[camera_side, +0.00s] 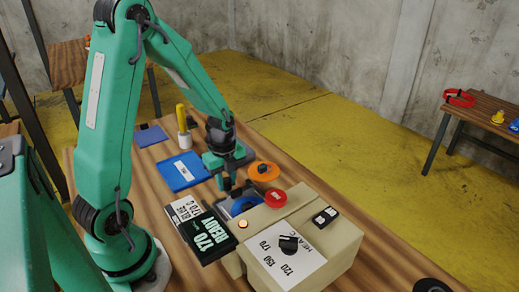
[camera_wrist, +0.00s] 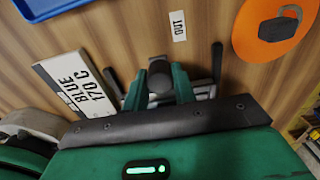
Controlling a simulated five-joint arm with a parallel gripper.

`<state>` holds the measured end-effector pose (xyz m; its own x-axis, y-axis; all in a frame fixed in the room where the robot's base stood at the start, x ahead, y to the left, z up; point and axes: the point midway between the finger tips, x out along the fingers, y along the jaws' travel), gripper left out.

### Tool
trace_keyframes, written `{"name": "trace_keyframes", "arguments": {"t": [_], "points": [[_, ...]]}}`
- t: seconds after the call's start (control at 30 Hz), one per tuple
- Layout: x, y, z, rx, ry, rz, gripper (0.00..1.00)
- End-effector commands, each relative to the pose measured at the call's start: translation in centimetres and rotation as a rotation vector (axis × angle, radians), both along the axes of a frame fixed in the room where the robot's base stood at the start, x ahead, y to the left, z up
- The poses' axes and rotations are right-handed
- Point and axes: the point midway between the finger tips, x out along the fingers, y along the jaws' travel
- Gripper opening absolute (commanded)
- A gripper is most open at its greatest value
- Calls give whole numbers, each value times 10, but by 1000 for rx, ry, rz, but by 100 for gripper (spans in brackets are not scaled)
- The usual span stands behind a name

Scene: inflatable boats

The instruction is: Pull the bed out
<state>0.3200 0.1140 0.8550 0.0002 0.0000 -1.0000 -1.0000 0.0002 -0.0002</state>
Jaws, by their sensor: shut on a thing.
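The bed's dark handle (camera_wrist: 160,76) is between my gripper's green fingers in the wrist view. My gripper (camera_wrist: 160,88) is shut on it. In the side view my gripper (camera_side: 232,182) is low at the front of the beige press, and its fingertips are hard to make out. A blue piece (camera_side: 243,204) shows at the press opening beside my gripper. The rest of the bed is hidden by the press and my gripper.
The beige press (camera_side: 335,245) has a black heat knob (camera_side: 288,244). Beside it are a display (camera_side: 208,236) reading 170 READY and a card (camera_wrist: 75,88) reading BLUE 170 C. An orange disc (camera_side: 263,171), a blue tray (camera_side: 183,172) and a yellow-handled tool (camera_side: 182,120) stand nearby.

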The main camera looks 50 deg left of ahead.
Motion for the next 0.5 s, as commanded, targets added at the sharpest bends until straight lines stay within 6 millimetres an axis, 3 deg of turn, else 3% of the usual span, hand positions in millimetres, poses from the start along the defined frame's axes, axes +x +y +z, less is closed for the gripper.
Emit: {"name": "trace_keyframes", "arguments": {"t": [0.2, 0.5], "points": [[0, 32, 0, 0, 1, 5, 0], [0, 46, 1, 0, 1, 4, 0]]}}
